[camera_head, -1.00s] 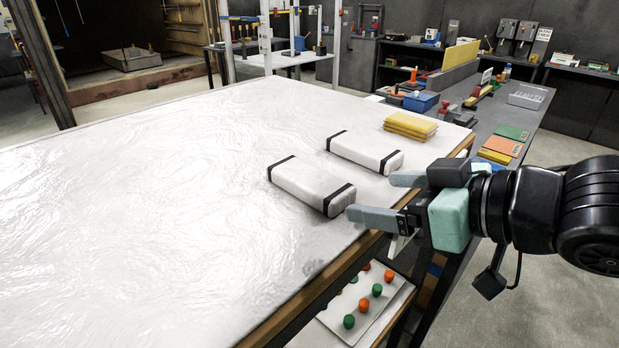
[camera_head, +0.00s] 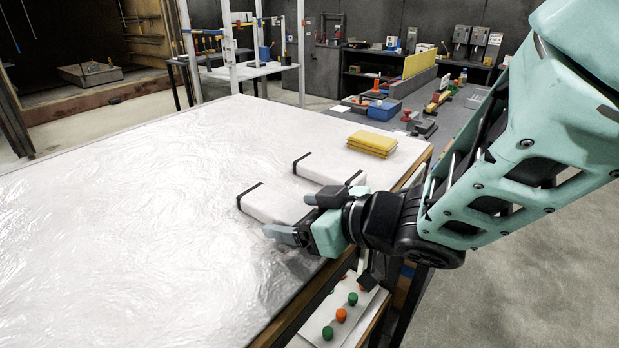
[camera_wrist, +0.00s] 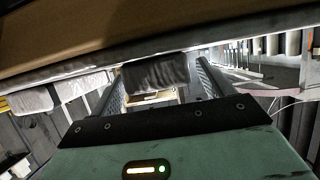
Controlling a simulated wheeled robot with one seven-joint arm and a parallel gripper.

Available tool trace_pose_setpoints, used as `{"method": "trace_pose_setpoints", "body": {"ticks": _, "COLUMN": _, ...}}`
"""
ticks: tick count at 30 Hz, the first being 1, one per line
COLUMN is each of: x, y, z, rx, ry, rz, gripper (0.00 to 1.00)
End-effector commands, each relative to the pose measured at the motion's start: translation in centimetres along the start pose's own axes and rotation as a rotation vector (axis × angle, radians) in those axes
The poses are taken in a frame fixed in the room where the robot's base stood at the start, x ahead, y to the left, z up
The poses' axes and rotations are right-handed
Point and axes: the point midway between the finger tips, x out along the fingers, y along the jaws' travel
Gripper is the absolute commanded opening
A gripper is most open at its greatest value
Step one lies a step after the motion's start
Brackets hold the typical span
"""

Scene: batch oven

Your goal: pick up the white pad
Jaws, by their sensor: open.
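Two white pads with black end bands lie side by side on the white table: a near one (camera_head: 270,204) and a far one (camera_head: 326,168). Nothing in the frames tells which of them the task means. My gripper (camera_head: 288,215) is open at the right end of the near pad, and one finger hides part of it. In the wrist view, a shaded pad end (camera_wrist: 155,73) shows between the spread fingers of my gripper (camera_wrist: 160,80). Another pad (camera_wrist: 32,101) shows at the left there. I cannot tell whether the fingers touch the near pad.
The table (camera_head: 130,200) is broad and clear to the left. A stack of yellow cloths (camera_head: 372,143) lies beyond the far pad. A tray (camera_head: 318,322) with green and orange pieces sits below the table edge. A blue bin (camera_head: 384,110) stands on the dark bench behind.

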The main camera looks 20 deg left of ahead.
Motion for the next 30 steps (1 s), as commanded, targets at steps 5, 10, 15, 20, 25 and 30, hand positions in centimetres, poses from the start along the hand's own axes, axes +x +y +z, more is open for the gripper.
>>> {"method": "trace_pose_setpoints", "body": {"ticks": 5, "x": 0.8, "y": 0.0, "z": 0.0, "rx": 0.0, "ry": -0.001, "rz": 0.0, "gripper": 0.8}}
{"method": "trace_pose_setpoints", "body": {"ticks": 10, "x": 0.8, "y": 0.0, "z": 0.1, "rx": 0.001, "ry": 0.0, "rz": 0.0, "gripper": 0.8}}
{"method": "trace_pose_setpoints", "body": {"ticks": 15, "x": 0.8, "y": 0.0, "z": 0.0, "rx": 0.0, "ry": 0.0, "rz": 0.0, "gripper": 0.44}}
{"method": "trace_pose_setpoints", "body": {"ticks": 20, "x": 0.8, "y": 0.0, "z": 0.0, "rx": 0.0, "ry": 0.0, "rz": 0.0, "gripper": 0.33}}
{"method": "trace_pose_setpoints", "body": {"ticks": 25, "x": 0.8, "y": 0.0, "z": 0.0, "rx": 0.0, "ry": 0.001, "rz": 0.0, "gripper": 0.33}}
{"method": "trace_pose_setpoints", "body": {"ticks": 30, "x": 0.4, "y": 0.0, "z": -1.1, "rx": 0.002, "ry": 0.005, "rz": 0.0, "gripper": 0.33}}
